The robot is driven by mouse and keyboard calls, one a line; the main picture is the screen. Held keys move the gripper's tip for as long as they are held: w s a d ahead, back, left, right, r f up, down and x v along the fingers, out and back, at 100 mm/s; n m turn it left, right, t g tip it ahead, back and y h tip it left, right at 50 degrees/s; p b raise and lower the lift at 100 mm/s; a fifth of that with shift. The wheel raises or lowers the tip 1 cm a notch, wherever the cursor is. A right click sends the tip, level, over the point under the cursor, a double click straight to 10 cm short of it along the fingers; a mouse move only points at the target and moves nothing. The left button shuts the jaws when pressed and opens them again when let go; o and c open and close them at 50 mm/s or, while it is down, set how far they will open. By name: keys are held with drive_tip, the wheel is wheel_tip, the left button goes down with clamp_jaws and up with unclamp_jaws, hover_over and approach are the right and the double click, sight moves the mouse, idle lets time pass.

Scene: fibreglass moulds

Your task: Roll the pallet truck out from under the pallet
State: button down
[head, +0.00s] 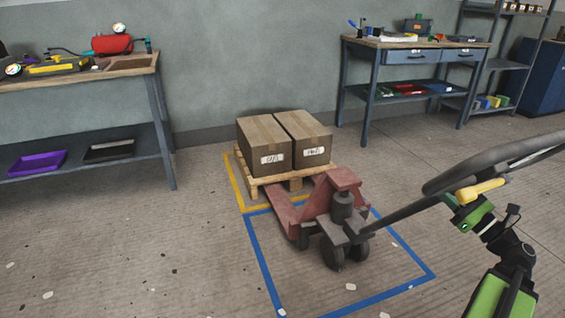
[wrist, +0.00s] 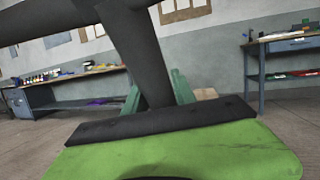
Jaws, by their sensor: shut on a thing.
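The red pallet truck (head: 318,208) stands in the middle of the head view, its forks partly under the wooden pallet (head: 278,183). Two cardboard boxes (head: 285,142) sit side by side on the pallet. The truck's dark handle (head: 410,208) slants up to the right and ends in a loop. My gripper (head: 462,200) is at the handle, below the yellow lever, and shut on it. In the wrist view the dark handle (wrist: 140,55) rises between the green jaws (wrist: 158,95). The exact contact is partly hidden.
A yellow floor outline (head: 234,182) surrounds the pallet, and a blue outline (head: 262,262) surrounds the truck's wheel end. Workbenches stand at left (head: 163,120) and back right (head: 365,105), with shelves (head: 492,60) beyond. The front floor is clear apart from small flecks.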

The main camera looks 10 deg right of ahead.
drive_tip(key=shift+s+d+r, duration=0.1)
drive_tip(key=shift+s+d, duration=0.15)
drive_tip(key=shift+s, duration=0.8)
drive_tip(key=shift+s+d+r, duration=0.1)
drive_tip(key=shift+s+d, duration=0.15)
drive_tip(key=shift+s, duration=0.8)
drive_tip(key=shift+f, duration=0.15)
